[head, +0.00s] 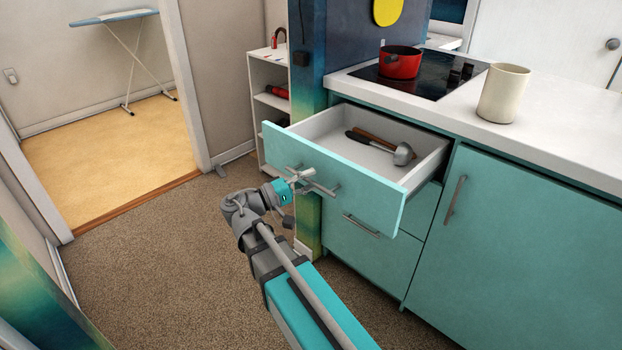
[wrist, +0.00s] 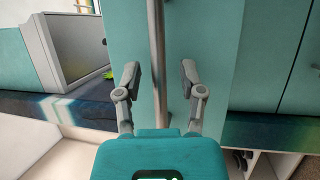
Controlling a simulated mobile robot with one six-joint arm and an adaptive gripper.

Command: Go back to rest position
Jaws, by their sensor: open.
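My gripper (head: 303,179) is at the front of the pulled-out teal top drawer (head: 372,198), by its metal bar handle (head: 331,190). In the wrist view my gripper (wrist: 160,80) is open, with one finger on each side of the handle (wrist: 157,50). Gaps show between the fingers and the bar, and nothing is held. I cannot tell how deep the fingertips reach past the bar. The drawer holds a ladle (head: 402,154) and a brown-handled utensil (head: 374,137).
A red pot (head: 400,63) stands on the black cooktop (head: 420,76). A cream cup (head: 503,93) stands on the white counter (head: 568,120). A closed drawer and a cabinet door (head: 520,235) are below. A white shelf (head: 270,65) stands behind. Carpet (head: 170,255) at left is clear.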

